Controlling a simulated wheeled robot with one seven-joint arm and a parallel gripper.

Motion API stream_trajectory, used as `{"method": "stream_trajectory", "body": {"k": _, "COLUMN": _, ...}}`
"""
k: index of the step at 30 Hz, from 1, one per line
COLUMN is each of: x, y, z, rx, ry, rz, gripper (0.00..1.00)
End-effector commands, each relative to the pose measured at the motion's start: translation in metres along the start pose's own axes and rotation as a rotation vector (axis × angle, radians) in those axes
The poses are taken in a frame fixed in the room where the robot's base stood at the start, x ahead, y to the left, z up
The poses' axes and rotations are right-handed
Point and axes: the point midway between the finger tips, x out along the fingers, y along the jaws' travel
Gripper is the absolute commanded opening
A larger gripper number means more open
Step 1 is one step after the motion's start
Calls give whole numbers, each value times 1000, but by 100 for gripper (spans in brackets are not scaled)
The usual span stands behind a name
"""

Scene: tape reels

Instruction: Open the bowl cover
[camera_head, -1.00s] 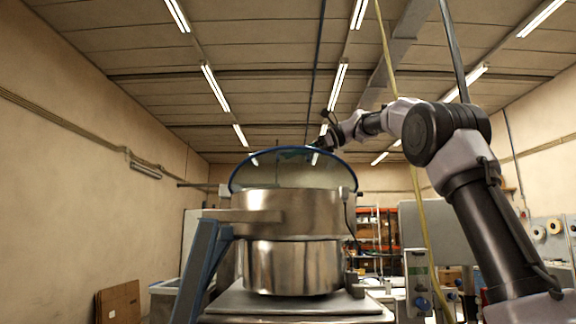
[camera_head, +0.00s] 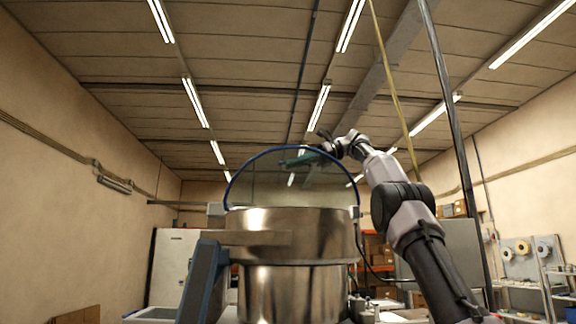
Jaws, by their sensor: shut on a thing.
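The steel bowl (camera_head: 290,285) stands in the middle of the head view, with a wide metal band around its top. Its clear cover (camera_head: 270,185) with a blue rim is tilted up above the bowl, hinged side low. My gripper (camera_head: 310,158) is at the upper right part of the blue rim, with my arm reaching in from the right. It is shut on the cover near a teal piece at the rim. The fingertips are small and partly hidden by the wrist.
A blue-grey support arm (camera_head: 203,280) stands at the bowl's left. A dark vertical pole (camera_head: 452,130) and a yellow hose (camera_head: 392,75) hang near my arm. Shelves with boxes (camera_head: 375,250) and tape reels (camera_head: 522,248) are behind at right.

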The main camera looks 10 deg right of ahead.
Motion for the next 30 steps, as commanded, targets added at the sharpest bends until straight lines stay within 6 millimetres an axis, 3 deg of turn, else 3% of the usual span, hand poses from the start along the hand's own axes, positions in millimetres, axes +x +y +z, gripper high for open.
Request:
{"method": "stream_trajectory", "body": {"k": 15, "x": -3, "y": -2, "z": -2, "rx": 12, "ry": 1, "rz": 2, "gripper": 0}}
{"method": "stream_trajectory", "body": {"k": 16, "x": -3, "y": -2, "z": -2, "rx": 12, "ry": 1, "rz": 2, "gripper": 21}}
{"method": "stream_trajectory", "body": {"k": 17, "x": -3, "y": -2, "z": -2, "rx": 12, "ry": 1, "rz": 2, "gripper": 26}}
{"method": "stream_trajectory", "body": {"k": 30, "x": 2, "y": 0, "z": 0, "rx": -2, "ry": 0, "rz": 0, "gripper": 26}}
